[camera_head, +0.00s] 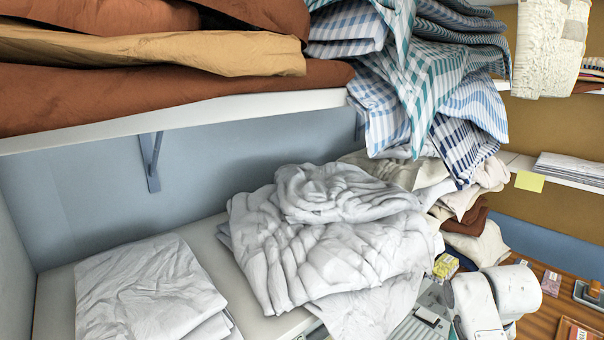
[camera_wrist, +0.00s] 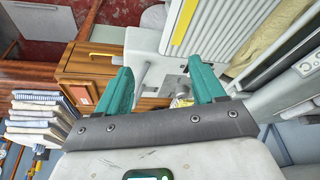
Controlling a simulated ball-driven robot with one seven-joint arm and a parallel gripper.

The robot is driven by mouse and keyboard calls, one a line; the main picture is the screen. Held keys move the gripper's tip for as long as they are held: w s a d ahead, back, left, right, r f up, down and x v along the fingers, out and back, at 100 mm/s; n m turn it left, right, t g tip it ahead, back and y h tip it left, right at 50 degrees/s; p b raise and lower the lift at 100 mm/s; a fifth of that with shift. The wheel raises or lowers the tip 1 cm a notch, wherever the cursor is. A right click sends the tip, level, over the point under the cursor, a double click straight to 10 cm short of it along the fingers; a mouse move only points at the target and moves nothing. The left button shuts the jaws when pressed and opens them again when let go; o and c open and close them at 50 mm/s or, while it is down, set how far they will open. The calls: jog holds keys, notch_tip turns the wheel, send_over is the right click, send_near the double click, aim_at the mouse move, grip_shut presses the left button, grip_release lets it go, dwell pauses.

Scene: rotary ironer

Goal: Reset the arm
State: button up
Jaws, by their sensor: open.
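My gripper (camera_wrist: 162,86) shows in the wrist view with its two teal fingers spread apart and nothing held between them. Behind the fingers is a white machine panel (camera_wrist: 146,43) with a grey rod and a metal knob. The fingertips appear apart from it, though the depth is hard to judge. In the head view, white rounded links of my arm show at the lower right; the gripper itself is not visible there.
Crumpled white linen (camera_head: 330,240) and a flatter white cloth (camera_head: 150,290) lie on the worktop. Checked cloths (camera_head: 430,90) hang off the shelf (camera_head: 200,108) above. The wrist view shows a wooden drawer unit (camera_wrist: 88,65), folded linen (camera_wrist: 38,118) and a control panel (camera_wrist: 300,68).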

jog(key=s+a+f+n+y+b, duration=0.1)
jog(key=s+a+f+b, duration=0.15)
jog(key=s+f, duration=0.35)
jog(key=s+a+f+n+g+b, duration=0.1)
jog(key=s+a+f, duration=0.3)
jog(key=s+f, duration=0.25)
jog(key=s+a+f+n+y+b, duration=0.1)
jog(key=s+a+f, duration=0.2)
jog(key=s+f, duration=0.25)
jog(key=s+a+f+n+g+b, duration=0.1)
jog(key=s+f+n+b, duration=0.1)
jog(key=s, duration=1.7)
jog(key=shift+s+a+f+h+b, duration=0.15)
jog(key=shift+f+h+b, duration=0.15)
jog(key=shift+f+b, duration=0.4)
